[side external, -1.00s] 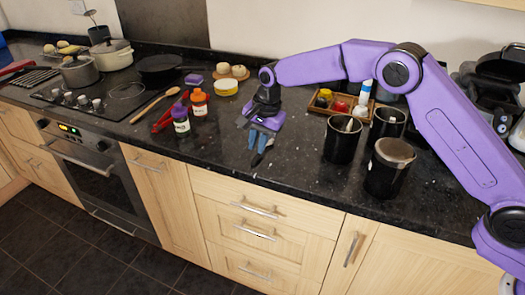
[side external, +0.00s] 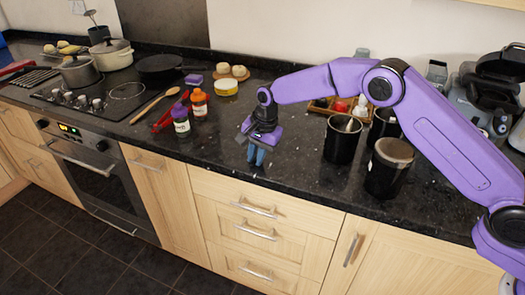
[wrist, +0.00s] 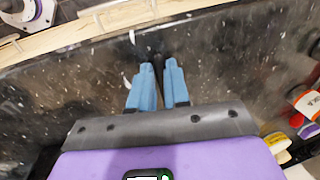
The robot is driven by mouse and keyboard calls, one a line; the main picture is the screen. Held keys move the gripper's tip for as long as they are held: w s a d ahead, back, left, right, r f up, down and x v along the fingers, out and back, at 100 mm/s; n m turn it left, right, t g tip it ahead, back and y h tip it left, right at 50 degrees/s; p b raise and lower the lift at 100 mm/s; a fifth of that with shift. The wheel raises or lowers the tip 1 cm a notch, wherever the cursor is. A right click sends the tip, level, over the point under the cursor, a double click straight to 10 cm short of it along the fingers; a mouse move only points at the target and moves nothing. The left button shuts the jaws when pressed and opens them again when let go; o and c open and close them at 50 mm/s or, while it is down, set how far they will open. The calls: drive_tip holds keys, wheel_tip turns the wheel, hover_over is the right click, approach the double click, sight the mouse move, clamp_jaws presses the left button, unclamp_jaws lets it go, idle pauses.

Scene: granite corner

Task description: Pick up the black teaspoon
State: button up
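My gripper (side external: 256,156) points down at the front part of the dark counter, just behind its edge. Its two blue fingers (wrist: 159,67) show a narrow gap between them in the wrist view. A thin dark shape (wrist: 159,39), which looks like the black teaspoon, lies at the counter's front side, in line with this gap. Its contrast with the black granite is low. In the side view the teaspoon cannot be made out, hidden by the fingers or lost against the counter. Whether the fingers touch it cannot be told.
A purple-capped bottle (side external: 181,119) and an orange bottle (side external: 199,102) stand left of my gripper, beside a red item (side external: 165,119). Black canisters (side external: 342,142) (side external: 388,168) stand to the right. A tray (side external: 319,106) lies behind. The counter around the fingers is mostly clear.

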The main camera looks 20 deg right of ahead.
clamp_jaws()
